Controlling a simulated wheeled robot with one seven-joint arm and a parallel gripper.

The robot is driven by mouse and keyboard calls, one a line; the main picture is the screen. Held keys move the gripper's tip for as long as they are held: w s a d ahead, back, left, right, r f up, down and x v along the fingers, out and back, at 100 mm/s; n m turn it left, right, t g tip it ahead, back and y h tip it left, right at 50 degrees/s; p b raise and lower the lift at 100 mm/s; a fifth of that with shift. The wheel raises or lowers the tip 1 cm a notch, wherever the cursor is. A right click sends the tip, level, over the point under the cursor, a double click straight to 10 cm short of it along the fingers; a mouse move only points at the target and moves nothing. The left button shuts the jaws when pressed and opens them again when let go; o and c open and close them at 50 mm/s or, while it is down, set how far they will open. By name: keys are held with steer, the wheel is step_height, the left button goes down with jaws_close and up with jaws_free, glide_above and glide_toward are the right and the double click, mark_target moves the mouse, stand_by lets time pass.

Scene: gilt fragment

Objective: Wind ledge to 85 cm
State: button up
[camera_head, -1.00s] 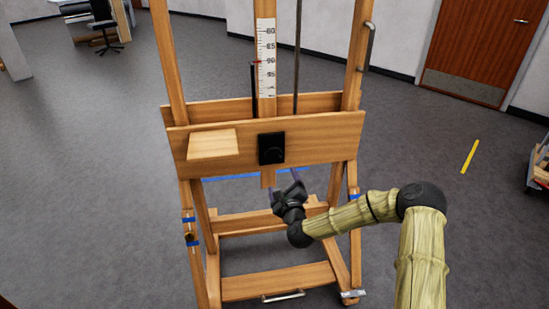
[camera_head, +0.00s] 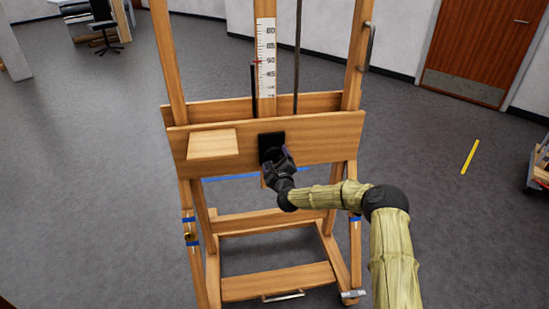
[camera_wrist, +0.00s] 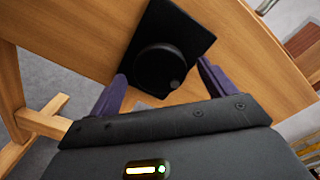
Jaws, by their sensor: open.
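The wooden easel has a broad horizontal ledge board (camera_head: 325,140) across its front, with a small wooden block (camera_head: 213,143) on its left part. A black square plate (camera_head: 270,138) with a round black knob is fixed to the board; in the wrist view the knob (camera_wrist: 158,68) shows between my fingers. A white scale (camera_head: 266,62) with numbers stands on the central post, with a small red mark near 90. My gripper (camera_head: 275,158) is open in front of the knob. In the wrist view my purple fingertips lie either side of the knob; I cannot tell whether they touch it.
A grab handle (camera_head: 368,46) is on the right upright. Wooden crossbars (camera_head: 277,281) join the easel's base. A yellow strip (camera_head: 470,157) lies on the floor at right, and a cart (camera_head: 539,167) stands at the right edge.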

steer(key=shift+x, duration=1.05)
steer(key=c, duration=1)
steer(key=shift+f+n+b, duration=0.1)
steer(key=shift+n+b, duration=0.2)
steer(key=shift+n, duration=0.1)
